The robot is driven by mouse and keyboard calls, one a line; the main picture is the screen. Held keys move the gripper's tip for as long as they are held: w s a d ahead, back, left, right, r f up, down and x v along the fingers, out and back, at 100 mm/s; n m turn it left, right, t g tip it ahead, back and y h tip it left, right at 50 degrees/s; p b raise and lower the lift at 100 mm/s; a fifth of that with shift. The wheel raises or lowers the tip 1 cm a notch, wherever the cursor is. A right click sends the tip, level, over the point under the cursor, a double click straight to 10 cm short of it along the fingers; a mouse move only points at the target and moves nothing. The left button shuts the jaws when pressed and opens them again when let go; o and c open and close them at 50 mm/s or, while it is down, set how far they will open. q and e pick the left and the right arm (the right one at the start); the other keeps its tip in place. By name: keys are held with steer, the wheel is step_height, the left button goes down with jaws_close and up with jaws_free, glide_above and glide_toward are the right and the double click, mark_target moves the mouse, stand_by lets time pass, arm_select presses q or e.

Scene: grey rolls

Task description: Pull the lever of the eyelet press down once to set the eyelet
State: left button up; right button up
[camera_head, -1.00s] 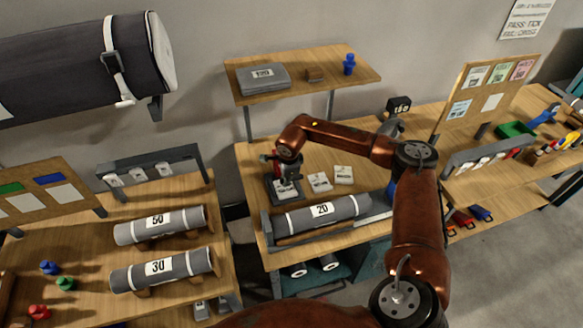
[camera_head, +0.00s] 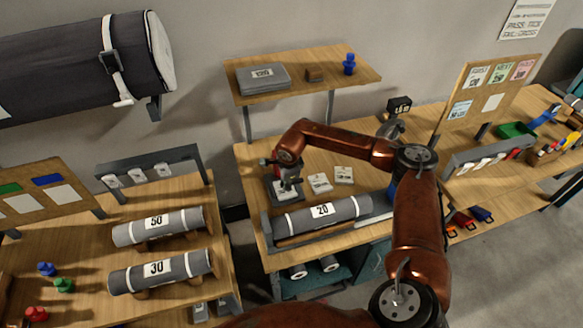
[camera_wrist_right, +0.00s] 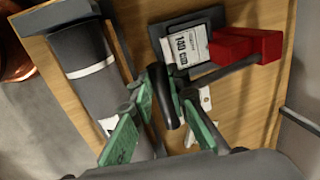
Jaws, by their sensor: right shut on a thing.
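The eyelet press (camera_head: 274,192) stands on the middle bench, left of the small cards, and my right arm covers much of it in the head view. In the right wrist view its red body (camera_wrist_right: 255,45) is at the upper right, beside a dark base with a card marked 140. A dark lever arm (camera_wrist_right: 222,76) runs from the red body toward my fingers. My right gripper (camera_wrist_right: 166,92), with green finger pads, is shut on the dark lever handle (camera_wrist_right: 163,108). In the head view the right gripper (camera_head: 289,180) is over the press. My left gripper is out of view.
A grey roll marked 20 (camera_head: 322,211) lies in a rack in front of the press. Small cards (camera_head: 320,183) lie to its right. A shelf (camera_head: 330,86) is above the bench's back. Rolls marked 50 (camera_head: 157,226) and 30 (camera_head: 160,270) lie on the left bench.

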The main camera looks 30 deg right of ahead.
steer(key=shift+s+f, duration=0.1)
steer(key=shift+f, duration=0.1)
steer(key=shift+f+b, duration=0.6)
steer(key=shift+f, duration=0.3)
